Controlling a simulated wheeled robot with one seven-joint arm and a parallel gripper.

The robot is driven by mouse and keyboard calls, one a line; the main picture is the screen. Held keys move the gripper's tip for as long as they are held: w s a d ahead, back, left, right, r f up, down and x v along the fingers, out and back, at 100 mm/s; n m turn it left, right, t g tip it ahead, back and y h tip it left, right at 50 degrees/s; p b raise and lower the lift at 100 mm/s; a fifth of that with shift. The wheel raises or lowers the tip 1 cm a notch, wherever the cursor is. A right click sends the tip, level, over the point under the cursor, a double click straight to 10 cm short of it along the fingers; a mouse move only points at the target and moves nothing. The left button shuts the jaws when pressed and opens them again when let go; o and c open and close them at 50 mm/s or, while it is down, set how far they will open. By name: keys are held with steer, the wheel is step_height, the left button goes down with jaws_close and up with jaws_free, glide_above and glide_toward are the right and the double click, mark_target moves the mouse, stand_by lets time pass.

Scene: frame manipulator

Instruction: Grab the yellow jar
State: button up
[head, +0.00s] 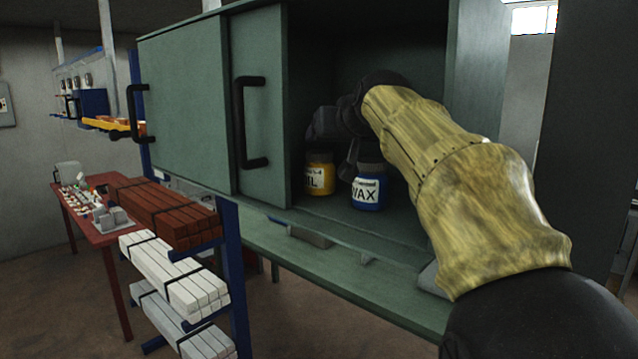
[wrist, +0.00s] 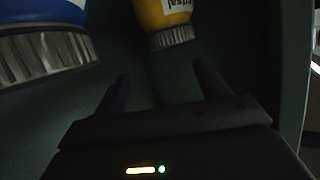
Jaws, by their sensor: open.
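The yellow jar (head: 320,176) stands upright inside the open green cabinet, with a white label ending in "L". A blue jar (head: 368,190) labelled "WAX" stands just right of it and nearer the front. In the wrist view the yellow jar (wrist: 163,18) appears upside down at the top, ahead of my fingers and roughly between their lines. The blue jar (wrist: 45,42) is at the upper left there, close by. My gripper (wrist: 160,82) is open and empty, not touching the yellow jar. In the head view my gripper (head: 350,150) is inside the cabinet, partly dark.
The green cabinet's sliding doors (head: 185,105) cover its left part, with black handles. The cabinet's right wall (head: 470,80) is beside my arm. A rack with white bars (head: 175,275) and a red table (head: 90,225) stand at lower left.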

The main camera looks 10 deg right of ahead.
mark_target(318, 151)
steer(key=shift+s+a+f+n+g+y+b, duration=0.3)
steer(key=shift+s+a+f+n+y+b, duration=0.2)
steer(key=shift+s+f+n+y+b, duration=0.15)
steer(key=shift+s+a+n+y, duration=0.35)
steer(key=shift+s+n, duration=0.1)
steer(key=shift+n, duration=0.1)
steer(key=shift+w+f, duration=0.1)
steer(key=shift+w, duration=0.05)
steer(key=shift+p+x, duration=0.35)
steer(key=shift+x, duration=0.75)
steer(key=shift+w+f+p, duration=0.15)
steer(key=shift+w+p, duration=0.25)
steer(key=shift+p, duration=0.1)
steer(key=p+x, duration=0.2)
steer(key=x, duration=0.2)
steer(key=shift+w+f, duration=0.1)
steer(key=shift+f, duration=0.15)
